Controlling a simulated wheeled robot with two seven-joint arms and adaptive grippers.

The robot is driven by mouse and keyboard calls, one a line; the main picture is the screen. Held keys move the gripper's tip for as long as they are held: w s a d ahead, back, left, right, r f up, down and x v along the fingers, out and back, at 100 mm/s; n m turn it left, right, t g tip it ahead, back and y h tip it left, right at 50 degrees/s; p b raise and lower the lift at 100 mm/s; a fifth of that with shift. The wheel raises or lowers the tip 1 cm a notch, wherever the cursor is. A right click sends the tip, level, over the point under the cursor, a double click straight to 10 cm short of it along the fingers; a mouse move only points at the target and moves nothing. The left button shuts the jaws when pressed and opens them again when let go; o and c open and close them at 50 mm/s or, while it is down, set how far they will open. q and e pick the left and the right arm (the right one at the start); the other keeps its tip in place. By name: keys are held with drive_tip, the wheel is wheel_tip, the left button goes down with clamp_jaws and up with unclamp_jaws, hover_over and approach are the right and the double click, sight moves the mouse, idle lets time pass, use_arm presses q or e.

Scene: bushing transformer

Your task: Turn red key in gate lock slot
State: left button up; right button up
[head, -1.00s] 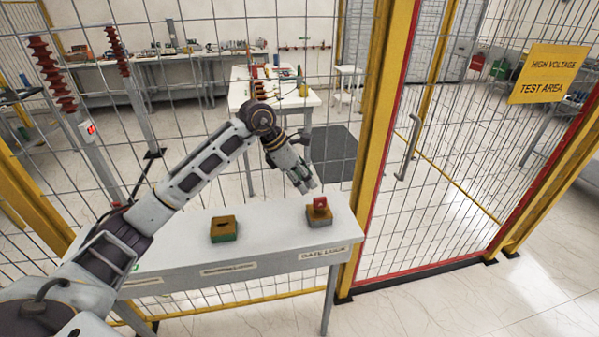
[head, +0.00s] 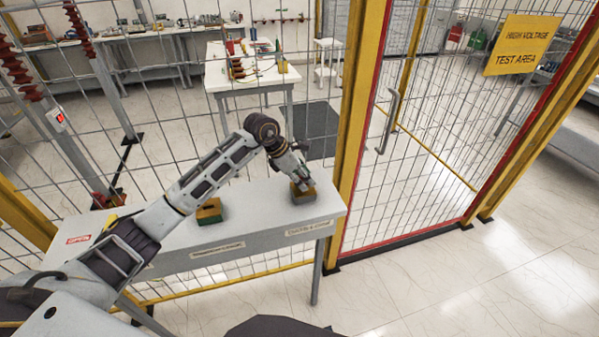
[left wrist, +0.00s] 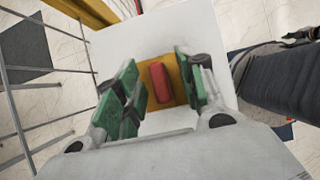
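The red key (left wrist: 159,82) stands in the yellow-brown gate lock block (head: 302,194) at the right end of the grey-white shelf table (head: 255,215). My left gripper (head: 301,182) is down at this block and hides the key in the head view. In the left wrist view, the green finger pads of my left gripper (left wrist: 161,90) are spread on both sides of the key. Gaps show between the pads and the key, so the gripper is open. My right gripper is not in view.
A second yellow-and-green block (head: 208,211) sits left on the table. The mesh fence rises behind the table. A yellow post (head: 357,110) and the gate with its handle (head: 389,120) are close on the right. The table's front strip is clear.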

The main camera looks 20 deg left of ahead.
use_arm(q)
drive_tip(key=shift+f, duration=0.1)
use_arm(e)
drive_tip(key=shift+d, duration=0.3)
use_arm(q)
clamp_jaws()
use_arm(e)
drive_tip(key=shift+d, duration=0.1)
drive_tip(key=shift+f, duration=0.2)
use_arm(q)
drive_tip(key=shift+m+g+h+b, duration=0.3)
drive_tip(key=shift+m+g+b, duration=0.3)
drive_tip(key=shift+m, duration=0.5)
drive_tip(key=shift+m+g+b, duration=0.5)
drive_tip(key=shift+m+b, duration=0.2)
drive_tip(key=shift+m, duration=0.5)
drive_tip(key=shift+m+g+b, duration=0.3)
drive_tip(key=shift+m+b, duration=0.05)
drive_tip(key=shift+m, duration=0.35)
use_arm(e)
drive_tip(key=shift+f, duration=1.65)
